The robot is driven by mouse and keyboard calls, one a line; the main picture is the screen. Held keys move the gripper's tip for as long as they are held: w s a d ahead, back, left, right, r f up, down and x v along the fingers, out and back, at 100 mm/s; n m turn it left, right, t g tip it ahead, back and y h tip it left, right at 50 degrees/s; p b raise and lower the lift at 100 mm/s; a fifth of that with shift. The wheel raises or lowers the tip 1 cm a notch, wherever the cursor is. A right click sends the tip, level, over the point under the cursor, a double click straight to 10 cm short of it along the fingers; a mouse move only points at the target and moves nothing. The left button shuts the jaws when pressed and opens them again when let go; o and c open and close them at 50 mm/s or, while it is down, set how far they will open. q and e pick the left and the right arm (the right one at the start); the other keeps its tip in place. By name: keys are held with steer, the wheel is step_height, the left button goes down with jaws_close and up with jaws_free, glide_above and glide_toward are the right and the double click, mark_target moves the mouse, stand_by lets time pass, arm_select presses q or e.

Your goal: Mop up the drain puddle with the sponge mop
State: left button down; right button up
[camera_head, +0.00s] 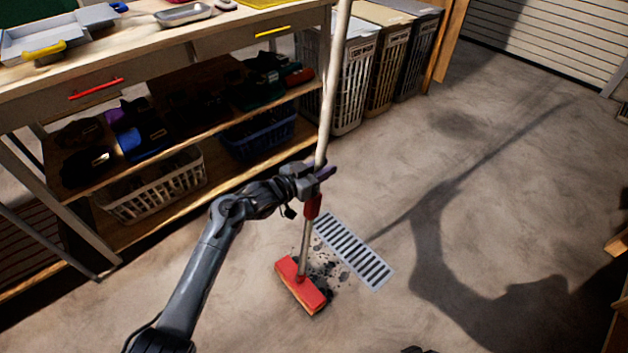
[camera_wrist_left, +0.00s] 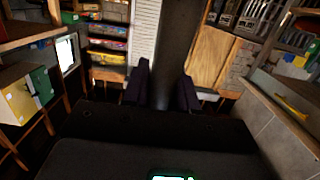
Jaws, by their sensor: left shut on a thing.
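The sponge mop has a red head (camera_head: 301,288) on the floor and a long pale pole (camera_head: 336,70) that rises, slightly tilted, out of the top of the head view. My left gripper (camera_head: 318,174) is shut on the pole, just above its red collar. In the left wrist view the pole (camera_wrist_left: 175,50) stands dark between the two fingers of my left gripper (camera_wrist_left: 164,92). The dark, patchy drain puddle (camera_head: 328,271) lies beside the mop head, next to the pale slotted drain grate (camera_head: 353,250). The mop head covers its left side.
A workbench with shelves (camera_head: 110,205) stands at the left, with a white basket (camera_head: 152,188) and a blue basket (camera_head: 258,138) low down. Several laundry hampers (camera_head: 352,88) stand behind the pole. The concrete floor right of the grate is clear.

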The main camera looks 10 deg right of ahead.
arm_select(q)
steer(key=x, duration=0.5)
steer(key=shift+d+r, duration=0.25)
steer(key=shift+d, duration=0.05)
steer(key=shift+w+a, duration=0.1)
steer(key=shift+w, duration=0.1)
